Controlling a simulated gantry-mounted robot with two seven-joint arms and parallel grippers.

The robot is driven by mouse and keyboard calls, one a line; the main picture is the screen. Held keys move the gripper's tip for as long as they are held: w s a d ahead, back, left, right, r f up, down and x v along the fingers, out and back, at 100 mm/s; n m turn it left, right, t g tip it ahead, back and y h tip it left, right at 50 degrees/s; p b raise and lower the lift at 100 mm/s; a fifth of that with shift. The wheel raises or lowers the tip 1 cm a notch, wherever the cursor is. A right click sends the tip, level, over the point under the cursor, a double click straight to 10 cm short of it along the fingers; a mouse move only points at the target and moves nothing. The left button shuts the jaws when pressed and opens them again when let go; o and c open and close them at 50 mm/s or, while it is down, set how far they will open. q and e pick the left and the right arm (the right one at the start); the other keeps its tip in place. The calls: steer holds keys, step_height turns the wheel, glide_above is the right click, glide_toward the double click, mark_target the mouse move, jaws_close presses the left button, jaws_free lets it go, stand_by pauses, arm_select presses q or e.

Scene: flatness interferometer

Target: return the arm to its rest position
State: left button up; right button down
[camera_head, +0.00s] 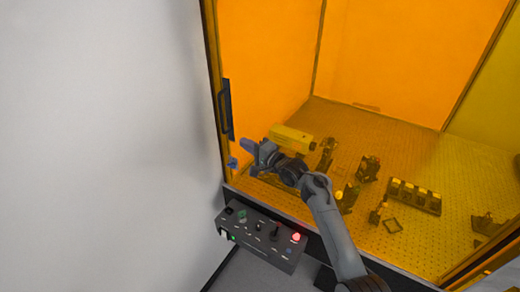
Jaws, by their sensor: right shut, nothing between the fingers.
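My right arm (335,235) comes in from the bottom right and reaches up and left, in front of the orange enclosure. My right gripper (247,151) is at its end, near the enclosure's left front post and below the black door handle (227,108). The gripper is shut and holds nothing. Whether it touches the enclosure cannot be told from this view. My left gripper is not in view.
A control box (262,238) with knobs and a lit red button (296,237) sits below the gripper. Behind the orange panels, a yellow box (292,139) and several optical mounts stand on a perforated table (450,165). A blank pale wall (100,140) fills the left.

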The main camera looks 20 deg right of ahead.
steer(key=s+d+f+g+h+p, duration=0.2)
steer(key=s+f+g+p, duration=0.1)
steer(key=s+f, duration=1.1)
steer(key=s+d+f+g+h+p, duration=0.15)
steer(key=s+f+p, duration=0.25)
steer(key=s+f, duration=0.95)
steer(key=s+d+r+n+g+h+p, duration=0.1)
steer(key=s+r+n+g+h+p, duration=0.3)
steer(key=s, duration=1.2)
steer(key=s+d+r+n+g+h+b, duration=0.1)
steer(key=s+d+r+n+g+h, duration=0.1)
steer(key=s+r+n, duration=0.7)
step_height(320, 180, up, 3)
steer(key=shift+s+d+f+n+g, duration=0.1)
steer(key=shift+s+d+n+g, duration=0.35)
steer(key=shift+d+g, duration=0.15)
